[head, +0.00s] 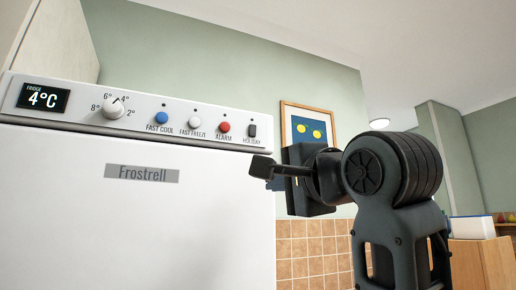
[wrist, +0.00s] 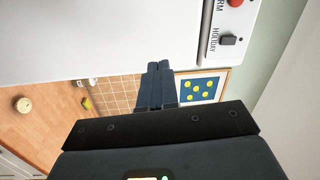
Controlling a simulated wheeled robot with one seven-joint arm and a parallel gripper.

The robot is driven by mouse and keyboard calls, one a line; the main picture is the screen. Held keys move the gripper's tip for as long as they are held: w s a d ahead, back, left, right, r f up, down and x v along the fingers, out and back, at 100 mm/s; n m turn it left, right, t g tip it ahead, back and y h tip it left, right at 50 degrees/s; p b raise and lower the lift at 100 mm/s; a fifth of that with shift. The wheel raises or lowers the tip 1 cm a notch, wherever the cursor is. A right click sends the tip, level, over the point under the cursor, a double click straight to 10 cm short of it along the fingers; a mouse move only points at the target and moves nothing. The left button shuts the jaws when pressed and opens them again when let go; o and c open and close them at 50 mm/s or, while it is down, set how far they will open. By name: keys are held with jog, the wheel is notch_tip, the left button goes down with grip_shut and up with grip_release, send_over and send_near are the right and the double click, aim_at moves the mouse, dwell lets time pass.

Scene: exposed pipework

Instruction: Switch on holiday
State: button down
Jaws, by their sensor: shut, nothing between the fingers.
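The holiday switch (head: 252,130) is a small dark rocker at the right end of the fridge's white control panel (head: 75,112). The label HOLIDAY is under it, and a small dark indicator dot is above it. In the wrist view the holiday switch (wrist: 228,40) is at the upper right, beside its label. My gripper (head: 262,167) is shut and empty, below and slightly right of the switch in the head view, apart from it. In the wrist view my gripper's fingertips (wrist: 159,66) are together, pointing toward the fridge's edge.
Left of the switch are the red alarm button (head: 224,127), white fast freeze button (head: 194,123), blue fast cool button (head: 161,118) and a temperature dial (head: 114,108). The display (head: 43,98) reads 4°C. A framed picture (head: 310,125) hangs behind my gripper.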

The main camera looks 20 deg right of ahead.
jog(key=m, duration=0.2)
send_near(252, 125)
jog(key=shift+t+h, duration=0.3)
jog(key=w+p, duration=0.3)
jog(key=w, duration=0.2)
jog(key=shift+w+f, duration=0.1)
jog(key=shift+w, duration=0.9)
jog(key=shift+a, duration=0.1)
jog(key=shift+w+a+r+p, duration=0.1)
jog(key=shift+r+p, duration=0.45)
jog(key=shift+p, duration=0.25)
jog(key=shift+w+g+p, duration=0.2)
jog(key=shift+g+p, duration=0.4)
jog(key=shift+p, duration=0.45)
jog(key=shift+r, duration=0.1)
